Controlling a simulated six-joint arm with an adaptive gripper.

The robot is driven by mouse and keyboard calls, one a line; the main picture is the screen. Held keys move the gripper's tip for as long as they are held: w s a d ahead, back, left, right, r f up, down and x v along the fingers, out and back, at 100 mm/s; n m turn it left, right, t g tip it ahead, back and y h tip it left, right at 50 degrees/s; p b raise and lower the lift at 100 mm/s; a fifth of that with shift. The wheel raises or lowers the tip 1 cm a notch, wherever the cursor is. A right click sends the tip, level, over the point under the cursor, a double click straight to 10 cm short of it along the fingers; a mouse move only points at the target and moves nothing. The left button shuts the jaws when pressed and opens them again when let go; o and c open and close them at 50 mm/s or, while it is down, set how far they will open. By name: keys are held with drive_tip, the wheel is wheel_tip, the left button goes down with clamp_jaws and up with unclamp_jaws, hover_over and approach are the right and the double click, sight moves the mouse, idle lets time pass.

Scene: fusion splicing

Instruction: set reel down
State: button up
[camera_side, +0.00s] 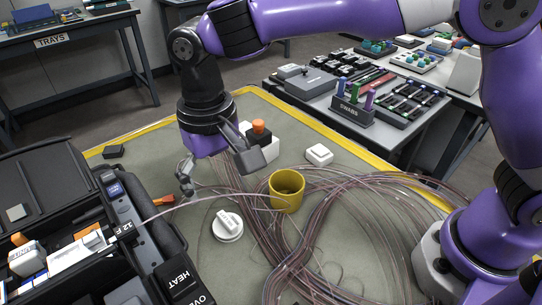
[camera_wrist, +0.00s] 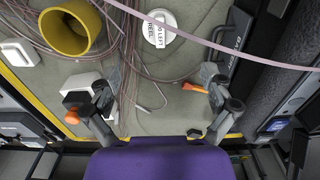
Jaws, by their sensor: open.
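The reel (camera_side: 228,226) is a small white disc with a raised white piece on top, lying on the green-grey mat (camera_side: 130,170) left of the yellow cup. In the wrist view the reel (camera_wrist: 159,30) shows lettering and sits beyond my fingertips, near the top edge. My gripper (camera_side: 218,168) hangs above the mat behind the reel, its fingers spread wide. In the wrist view my gripper (camera_wrist: 161,82) has nothing between its fingers. The gripper and the reel are apart.
A yellow cup (camera_side: 287,190) stands among loops of thin pinkish fibre (camera_side: 340,215). A pale strand (camera_side: 200,199) runs from the splicer case (camera_side: 140,240) across the mat. A white box with an orange top (camera_side: 262,147) and an orange-handled tool (camera_side: 164,200) lie near my gripper.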

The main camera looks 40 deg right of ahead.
drive_tip(key=s+d+r+t, duration=0.25)
drive_tip(key=d+r, duration=0.55)
drive_tip(key=d, duration=0.5)
drive_tip(key=s+d+f+t, duration=0.1)
drive_tip(key=s+d+t, duration=0.2)
drive_tip(key=s+d, duration=0.5)
drive_tip(key=shift+s+d+f, duration=0.2)
drive_tip(key=shift+s+d, duration=0.15)
drive_tip(key=shift+d, duration=0.65)
